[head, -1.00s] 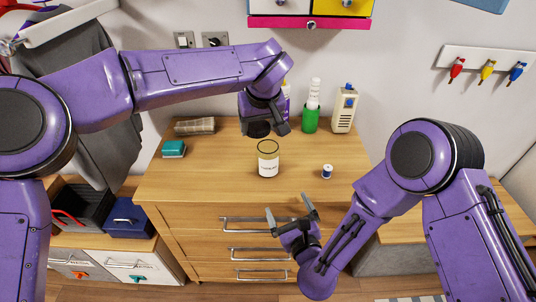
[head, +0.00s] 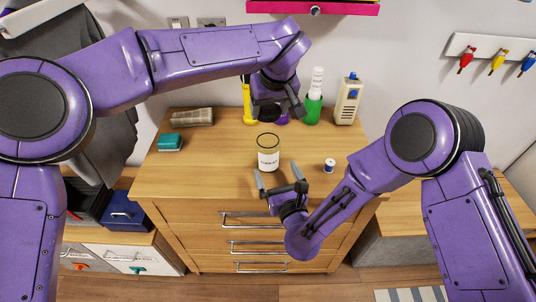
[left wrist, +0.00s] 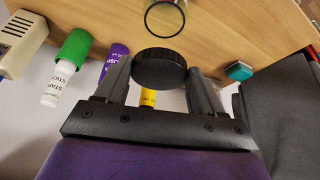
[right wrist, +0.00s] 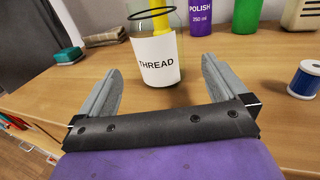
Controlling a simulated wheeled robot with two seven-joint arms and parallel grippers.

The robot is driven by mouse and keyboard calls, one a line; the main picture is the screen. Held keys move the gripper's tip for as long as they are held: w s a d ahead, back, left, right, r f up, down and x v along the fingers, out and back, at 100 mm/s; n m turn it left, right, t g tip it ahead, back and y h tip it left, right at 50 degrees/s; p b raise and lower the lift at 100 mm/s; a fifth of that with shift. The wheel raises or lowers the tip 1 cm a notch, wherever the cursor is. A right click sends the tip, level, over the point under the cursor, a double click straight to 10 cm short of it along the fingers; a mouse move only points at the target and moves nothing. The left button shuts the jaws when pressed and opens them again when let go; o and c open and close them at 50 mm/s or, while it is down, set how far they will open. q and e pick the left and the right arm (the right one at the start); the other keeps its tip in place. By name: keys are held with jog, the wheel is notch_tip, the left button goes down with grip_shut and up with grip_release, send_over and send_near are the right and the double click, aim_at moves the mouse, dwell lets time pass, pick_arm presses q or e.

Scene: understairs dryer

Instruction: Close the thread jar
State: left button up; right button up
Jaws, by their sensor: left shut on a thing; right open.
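The thread jar (head: 268,160) stands upright and open on the wooden dresser top. Its white THREAD label (right wrist: 160,62) faces my right gripper. My left gripper (left wrist: 162,74) is shut on a round black lid (left wrist: 158,70). In the head view it holds the lid (head: 268,112) above and behind the jar, apart from it. The jar's open rim shows in the left wrist view (left wrist: 165,34). My right gripper (head: 277,174) is open and empty, low in front of the jar. In the right wrist view its fingers (right wrist: 160,76) point at the jar, one on each side, with a gap before it.
A blue thread spool (head: 329,165) stands right of the jar. Behind are a yellow bottle (head: 247,106), a purple polish bottle (right wrist: 206,18), a green container (head: 313,110) and a beige box (head: 347,103).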

aim_at(271, 120)
pick_arm(q)
jog(key=shift+s+r, duration=0.1)
pick_arm(e)
jog(key=x, duration=0.8)
jog(key=shift+w+a, duration=0.15)
jog(key=shift+w, duration=0.1)
jog(key=shift+r, duration=0.1)
jog(key=c, duration=1.4)
pick_arm(q)
jog(key=shift+s+f, duration=0.2)
jog(key=shift+f, duration=2.3)
